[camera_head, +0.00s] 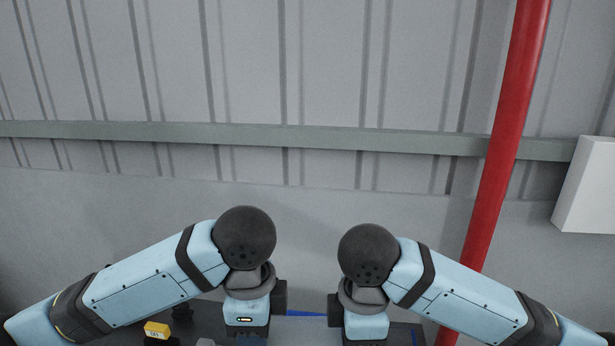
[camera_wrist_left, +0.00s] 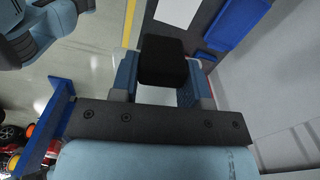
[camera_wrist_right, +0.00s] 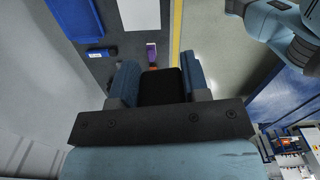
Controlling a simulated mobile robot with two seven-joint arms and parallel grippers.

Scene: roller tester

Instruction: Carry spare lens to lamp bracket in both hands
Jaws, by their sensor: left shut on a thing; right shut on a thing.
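In the left wrist view my left gripper (camera_wrist_left: 165,76) has its two blue fingers on either side of a black block (camera_wrist_left: 163,60), and is shut on it. In the right wrist view my right gripper (camera_wrist_right: 160,78) is likewise shut on a black block (camera_wrist_right: 161,88). I take these blocks for the two ends of the spare lens, but its middle is not clearly visible. In the head view both wrists hang side by side at the bottom, and the fingers and lens are hidden. I cannot make out the lamp bracket.
A red pole (camera_head: 497,150) and a white box (camera_head: 588,185) stand right of my arms, before a grey wall. A small yellow item (camera_head: 157,330) lies at the lower left. Blue trays (camera_wrist_right: 75,18) and a purple-handled item (camera_wrist_right: 151,54) show in the right wrist view.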

